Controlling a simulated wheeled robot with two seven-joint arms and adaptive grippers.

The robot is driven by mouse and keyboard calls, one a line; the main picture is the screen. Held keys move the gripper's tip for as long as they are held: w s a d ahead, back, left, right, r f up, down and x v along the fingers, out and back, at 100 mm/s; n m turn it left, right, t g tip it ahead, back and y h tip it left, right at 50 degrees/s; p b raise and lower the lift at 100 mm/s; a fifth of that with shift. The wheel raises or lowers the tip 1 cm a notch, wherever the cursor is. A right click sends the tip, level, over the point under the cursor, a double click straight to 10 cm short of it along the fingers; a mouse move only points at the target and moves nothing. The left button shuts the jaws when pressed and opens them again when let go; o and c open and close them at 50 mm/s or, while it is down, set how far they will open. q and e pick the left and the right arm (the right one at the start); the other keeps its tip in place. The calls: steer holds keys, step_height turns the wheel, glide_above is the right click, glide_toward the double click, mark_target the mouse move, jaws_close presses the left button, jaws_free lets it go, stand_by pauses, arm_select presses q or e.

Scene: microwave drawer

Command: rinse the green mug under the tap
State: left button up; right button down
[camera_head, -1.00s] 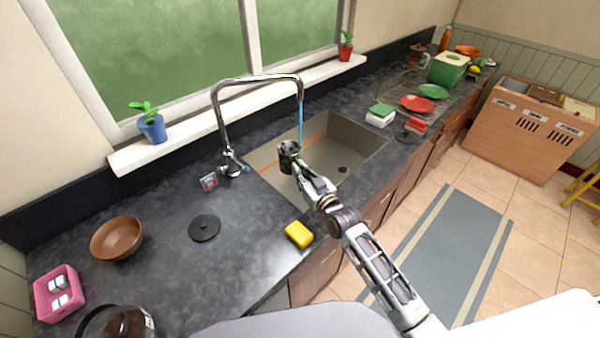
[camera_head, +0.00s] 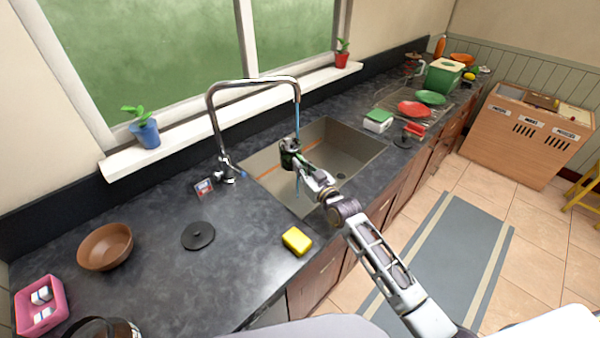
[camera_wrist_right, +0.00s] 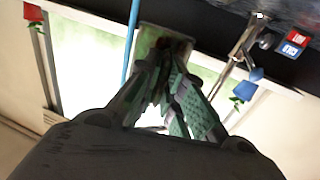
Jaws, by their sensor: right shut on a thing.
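The dark green mug (camera_head: 289,148) is held over the sink in the head view. My right gripper (camera_head: 299,163) is shut on it from the near right side. The tap (camera_head: 213,110) arches over the sink, and a thin blue water stream (camera_head: 298,120) falls from its spout at the mug's right edge. Blue also shows below the mug; I cannot tell whether the water enters it. In the right wrist view the finger pads (camera_wrist_right: 165,95) close on the mug (camera_wrist_right: 150,42), with the stream (camera_wrist_right: 130,45) beside it. My left gripper is out of view.
The sink (camera_head: 350,155) is empty around the arm. A yellow sponge (camera_head: 297,241) lies at the counter's front edge. A black disc (camera_head: 198,236) and brown bowl (camera_head: 106,247) sit left. A dish rack (camera_head: 437,108) with red and green dishes stands right of the sink.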

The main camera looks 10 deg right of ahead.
steer(key=w+d+f+b, duration=0.1)
steer(key=w+d+b, duration=0.2)
steer(key=w+b, duration=0.2)
steer(key=shift+w+f+b, duration=0.2)
steer(key=shift+w+b, duration=0.2)
steer(key=shift+w, duration=0.7)
steer(key=shift+s+d, duration=0.2)
steer(key=shift+d, duration=0.35)
stand_by(1.0)
steer(key=shift+s+p, duration=0.1)
steer(key=shift+p, duration=0.2)
steer(key=s+a+p, duration=0.3)
steer(key=s+p, duration=0.2)
steer(key=s, duration=0.2)
steer(key=shift+p, duration=0.4)
stand_by(0.6)
steer(key=shift+s, duration=0.1)
steer(key=shift+r, duration=0.1)
stand_by(1.3)
